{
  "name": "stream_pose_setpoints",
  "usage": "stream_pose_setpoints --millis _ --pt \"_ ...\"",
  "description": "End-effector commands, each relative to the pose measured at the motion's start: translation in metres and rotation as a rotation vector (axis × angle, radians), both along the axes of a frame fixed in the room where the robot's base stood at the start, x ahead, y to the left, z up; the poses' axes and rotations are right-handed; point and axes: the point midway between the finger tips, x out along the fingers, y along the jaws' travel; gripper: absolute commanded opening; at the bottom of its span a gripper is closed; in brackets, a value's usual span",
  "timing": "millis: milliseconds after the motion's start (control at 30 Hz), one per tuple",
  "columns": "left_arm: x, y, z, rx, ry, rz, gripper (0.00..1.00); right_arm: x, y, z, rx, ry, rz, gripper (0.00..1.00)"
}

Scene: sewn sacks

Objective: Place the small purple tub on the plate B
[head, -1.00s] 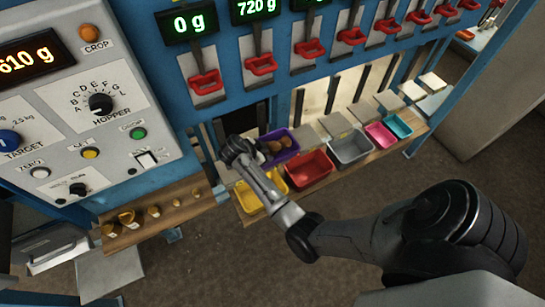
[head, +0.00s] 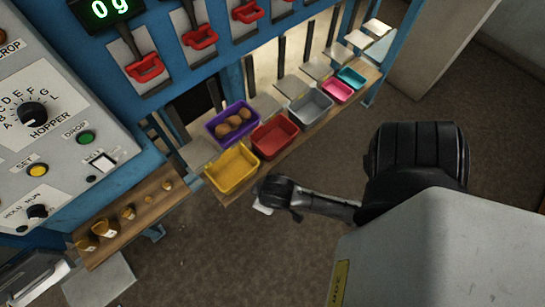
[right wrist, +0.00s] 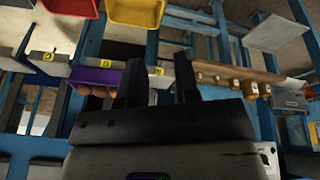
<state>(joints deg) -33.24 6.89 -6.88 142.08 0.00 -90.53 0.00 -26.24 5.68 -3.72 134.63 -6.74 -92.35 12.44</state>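The small purple tub (head: 216,127) holds several brown lumps and stands upright in the row of weighing plates, behind the yellow and red tubs. It takes the second place from the near end, between a bare first plate (head: 199,153) and a bare third plate (head: 265,105). The plate beneath it is hidden, and I cannot read plate letters in the head view. My right gripper (head: 268,194) is in front of the yellow tub, apart from the purple tub. In the right wrist view its fingers (right wrist: 157,76) are spread and empty, with the purple tub (right wrist: 95,76) beyond. My left gripper is not in view.
The yellow (head: 232,168), red (head: 274,136), grey (head: 311,105), pink (head: 337,90) and teal tubs (head: 352,77) line the wooden front shelf. Brown weights stand on a lower shelf (head: 130,222). Red-handled chutes (head: 145,68) hang above the plates. Floor in front is free.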

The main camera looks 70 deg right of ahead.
Motion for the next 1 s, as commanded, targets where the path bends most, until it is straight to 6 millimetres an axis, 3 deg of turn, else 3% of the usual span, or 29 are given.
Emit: stream_pose_setpoints --millis 100,267,1000 --pt "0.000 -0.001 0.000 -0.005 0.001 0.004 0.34 -0.026 0.024 0.012 0.046 0.003 0.188 0.30" --pt "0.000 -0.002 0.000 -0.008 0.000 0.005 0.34 -0.040 0.038 0.020 0.074 -0.001 0.301 0.30" --pt "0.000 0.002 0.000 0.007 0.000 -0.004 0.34 -0.041 0.039 0.021 0.075 -0.001 0.312 0.30"
